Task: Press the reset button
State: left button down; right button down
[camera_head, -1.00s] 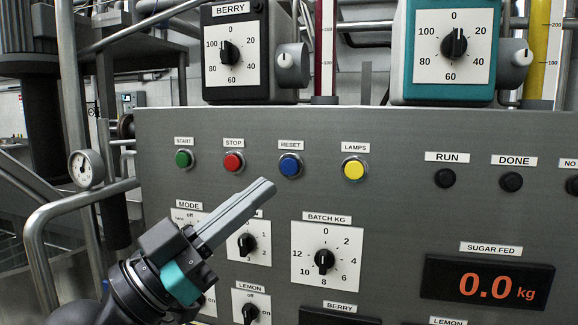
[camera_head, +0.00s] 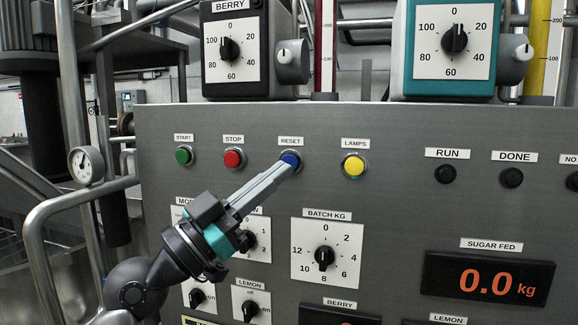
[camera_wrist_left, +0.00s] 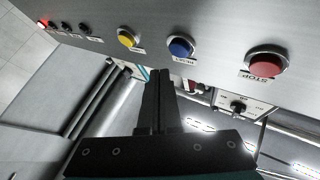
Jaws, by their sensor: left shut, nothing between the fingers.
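The blue reset button (camera_head: 290,158) sits on the grey panel under a RESET label (camera_head: 290,141). My left gripper (camera_head: 287,168) is shut and empty, its fingertips at the lower edge of the button and hiding part of it in the head view. I cannot tell from the head view whether they touch it. In the left wrist view, the blue button (camera_wrist_left: 181,47) shows whole, just beyond and to the right of the shut fingertips (camera_wrist_left: 158,72). My right gripper is not in view.
The red stop button (camera_head: 233,159) is left of the blue one, with the green start button (camera_head: 184,155) further left. The yellow lamps button (camera_head: 354,165) is to the right. Dials, including BATCH KG (camera_head: 325,258), sit below. The sugar display (camera_head: 487,278) reads 0.0 kg.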

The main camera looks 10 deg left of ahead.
aim_at(296, 159)
pick_arm(q)
jog(key=shift+w, duration=0.8)
jog(key=shift+w+b, duration=0.1)
jog(key=shift+b, duration=0.25)
dwell(1.2)
jog(key=shift+w, duration=0.3)
jog(key=shift+w+b, duration=0.4)
jog(key=shift+b, duration=0.2)
dwell(0.4)
jog(key=shift+s, duration=0.8)
